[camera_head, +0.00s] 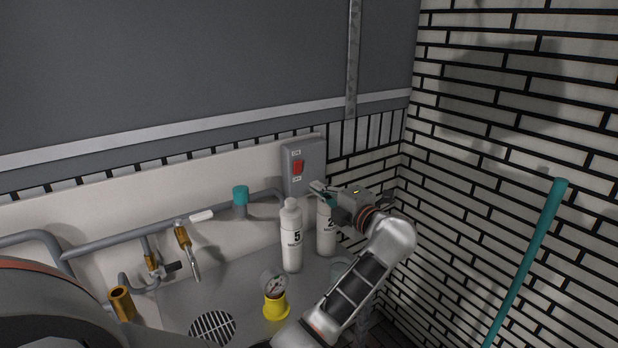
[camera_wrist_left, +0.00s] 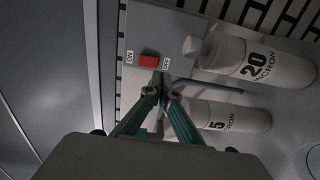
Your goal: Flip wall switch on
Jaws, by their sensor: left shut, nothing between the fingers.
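A grey wall switch box (camera_head: 309,174) is on the back wall, with a red switch (camera_head: 297,167) between an upper ON label and a lower OFF label. In the left wrist view, the red switch (camera_wrist_left: 149,61) lies just beyond my fingertips, towards the ON side. My left gripper (camera_head: 318,187) is shut and empty, in front of the lower part of the box near the OFF label. Its teal fingers (camera_wrist_left: 163,84) meet beside the OFF label in the wrist view. I cannot tell whether the tips touch the switch. My right gripper is not in view.
A white bottle marked 5 (camera_head: 291,238) and one marked 20 (camera_head: 326,238) stand below the box, close to the gripper. A yellow-based gauge (camera_head: 275,304), grey pipes (camera_head: 110,240) and a teal pole (camera_head: 528,262) are around. Brick walls the right side.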

